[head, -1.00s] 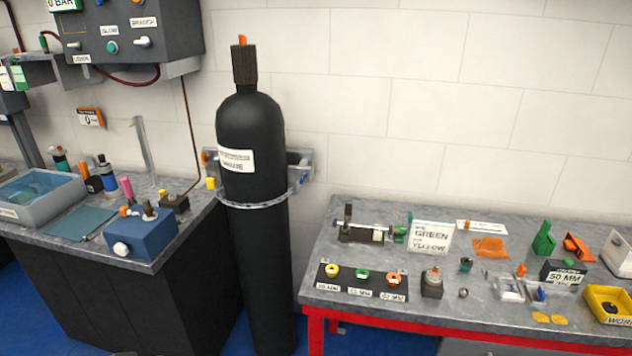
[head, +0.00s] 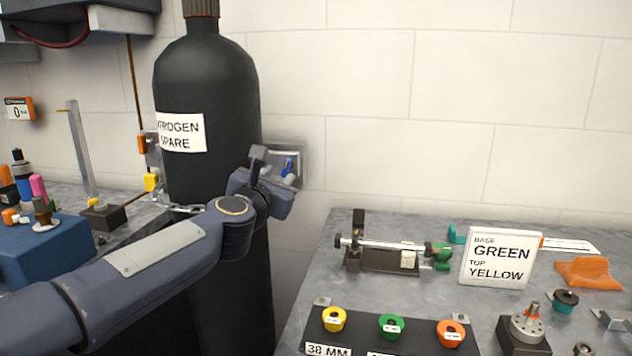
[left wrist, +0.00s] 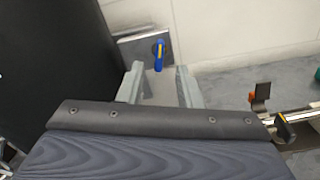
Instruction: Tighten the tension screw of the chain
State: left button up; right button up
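The tension screw (head: 288,166) has a blue handle and sits on a grey wall bracket (head: 305,160) right of the black nitrogen cylinder (head: 205,85). In the left wrist view the screw (left wrist: 159,56) shows a blue handle with a little yellow, hanging down the bracket plate. A short piece of the chain (head: 185,208) shows at the cylinder's left; my arm and gripper hide the rest. My left gripper (head: 274,169) is in front of the bracket. In its wrist view the two fingers (left wrist: 160,80) are apart and empty, with the screw just beyond and between their tips. My right gripper is not in view.
The right bench holds a clamp fixture (head: 385,257), a green/yellow sign (head: 497,258) and a black tray (head: 370,335) with coloured parts. A blue block (head: 40,250) stands on the left bench. The wall above the right bench is clear.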

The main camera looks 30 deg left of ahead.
aim_at(285, 168)
pick_arm(q)
jog(key=x, duration=0.7)
jog(key=shift+w+a+r, duration=0.1)
jog(key=shift+w+a, duration=0.05)
jog(key=shift+w, duration=0.1)
grip_shut()
